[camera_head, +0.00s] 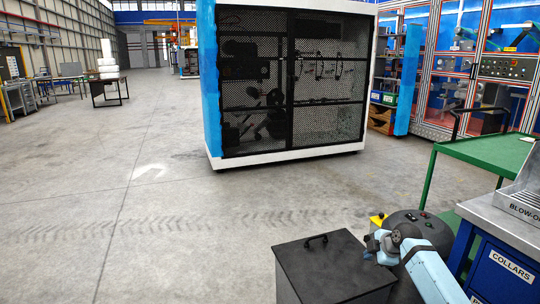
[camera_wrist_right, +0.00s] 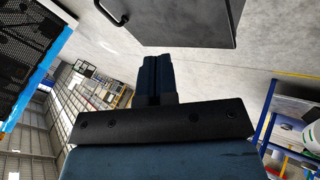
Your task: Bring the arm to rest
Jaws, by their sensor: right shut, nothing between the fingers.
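My right arm (camera_head: 428,270) reaches in from the lower right in the head view, its pale blue link bent at a dark joint. My right gripper (camera_head: 374,247) is beside the top right edge of a dark grey box with a handle (camera_head: 325,265); I cannot tell the exact gap. In the right wrist view the two dark blue fingers (camera_wrist_right: 156,72) are together, with nothing between them. The box (camera_wrist_right: 190,22) shows beyond the fingertips there, apart from them in the picture. My left gripper is not in view.
A black round-topped machine with buttons (camera_head: 418,226) stands just behind my right arm. A blue cabinet labelled COLLARS (camera_head: 505,262) and a green table (camera_head: 480,150) are at the right. A large mesh cage (camera_head: 285,157) stands further back. The floor (camera_head: 150,220) at left is clear.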

